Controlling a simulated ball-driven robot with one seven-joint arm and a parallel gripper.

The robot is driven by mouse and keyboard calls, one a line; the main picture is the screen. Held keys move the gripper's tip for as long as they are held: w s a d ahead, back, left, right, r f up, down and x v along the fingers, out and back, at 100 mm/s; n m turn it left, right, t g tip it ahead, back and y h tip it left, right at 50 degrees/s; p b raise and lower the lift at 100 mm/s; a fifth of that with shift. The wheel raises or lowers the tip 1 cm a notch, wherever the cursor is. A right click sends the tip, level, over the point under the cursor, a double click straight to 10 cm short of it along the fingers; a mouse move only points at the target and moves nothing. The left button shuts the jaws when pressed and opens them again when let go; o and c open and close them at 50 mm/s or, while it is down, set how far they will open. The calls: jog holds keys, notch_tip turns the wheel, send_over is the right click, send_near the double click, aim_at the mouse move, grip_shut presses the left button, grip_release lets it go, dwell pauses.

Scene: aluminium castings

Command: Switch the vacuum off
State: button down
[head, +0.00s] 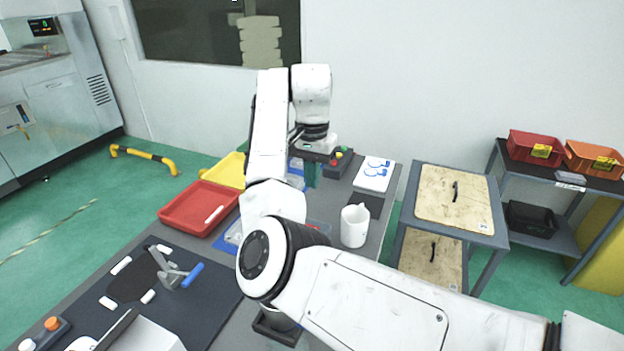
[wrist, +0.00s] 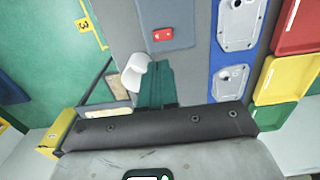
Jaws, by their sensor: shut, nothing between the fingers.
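My gripper (head: 311,172) points down over the far part of the bench, its dark green fingers together and empty. The fingers also show in the wrist view (wrist: 156,85). A grey-blue panel (wrist: 178,12) with a small red switch-like part (wrist: 163,34) lies beyond the fingertips in the wrist view, apart from them. My arm mostly covers that area in the head view. A dark control box (head: 337,168) with red, yellow and green buttons stands just right of my gripper. No label tells which control belongs to the vacuum, and the switch's position is too small to read.
A white mug (head: 354,226) stands right of my arm, close to the fingers in the wrist view (wrist: 136,72). Castings (wrist: 237,24) lie on a blue mat. Red (head: 192,214) and yellow (head: 226,168) trays are left. A toggle clamp (head: 172,271) stands on the dark mat.

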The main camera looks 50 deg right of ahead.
jog(key=n, duration=0.6)
jog(key=w+n, duration=0.1)
jog(key=n, duration=1.1)
jog(key=shift+w+d+b, duration=0.15)
jog(key=shift+w+b, duration=0.2)
notch_tip(320, 180, down, 14)
jog(key=shift+r+p, duration=0.1)
jog(key=shift+p, duration=0.65)
